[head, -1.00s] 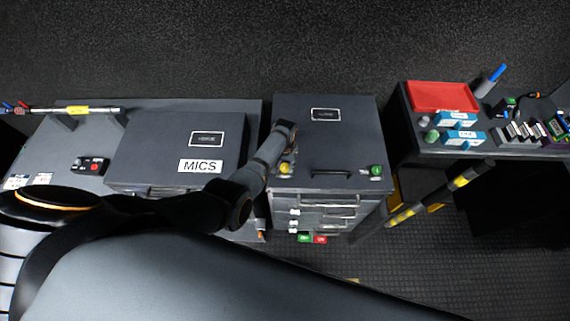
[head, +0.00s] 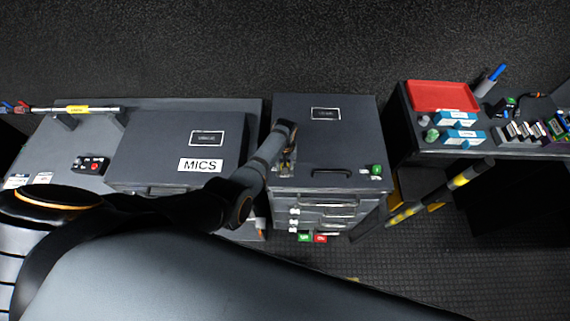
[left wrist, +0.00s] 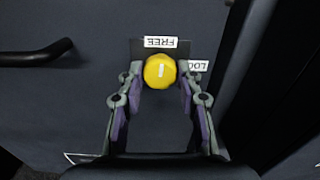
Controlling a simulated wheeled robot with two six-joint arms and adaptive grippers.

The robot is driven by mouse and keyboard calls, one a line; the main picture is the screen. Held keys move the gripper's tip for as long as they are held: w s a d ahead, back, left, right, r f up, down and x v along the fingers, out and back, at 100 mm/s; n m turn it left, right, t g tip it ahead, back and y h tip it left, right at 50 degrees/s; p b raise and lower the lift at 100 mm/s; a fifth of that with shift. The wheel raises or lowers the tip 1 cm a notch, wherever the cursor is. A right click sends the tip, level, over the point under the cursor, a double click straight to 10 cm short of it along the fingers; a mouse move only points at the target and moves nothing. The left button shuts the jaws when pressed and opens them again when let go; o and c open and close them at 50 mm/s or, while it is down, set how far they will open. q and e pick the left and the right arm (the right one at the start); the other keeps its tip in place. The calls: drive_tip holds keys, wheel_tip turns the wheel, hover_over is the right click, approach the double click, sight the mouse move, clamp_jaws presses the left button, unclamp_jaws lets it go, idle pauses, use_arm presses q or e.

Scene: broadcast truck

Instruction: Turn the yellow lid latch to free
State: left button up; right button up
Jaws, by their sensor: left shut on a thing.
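The yellow lid latch (left wrist: 160,71) is a round knob on the dark case lid (head: 345,140). Its short white mark lines up roughly with the FREE label (left wrist: 160,42) above it in the left wrist view. A second label, showing LOC (left wrist: 198,66), is partly hidden behind a finger. My left gripper (left wrist: 158,78) is shut on the knob, with one fingertip on each side. In the head view my left gripper (head: 286,168) covers most of the knob at the lid's front left corner. My right gripper is not in view.
A black handle (head: 331,172) and a green latch (head: 376,170) sit along the lid's front edge. Drawers (head: 325,212) are below. The MICS case (head: 180,150) stands to the left. A table with a red tray (head: 443,96) is to the right.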

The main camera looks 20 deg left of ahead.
use_arm(q)
drive_tip(key=o, duration=1.1)
drive_tip(key=shift+o, duration=0.2)
drive_tip(key=shift+r, duration=0.1)
wheel_tip(320, 180, up, 12)
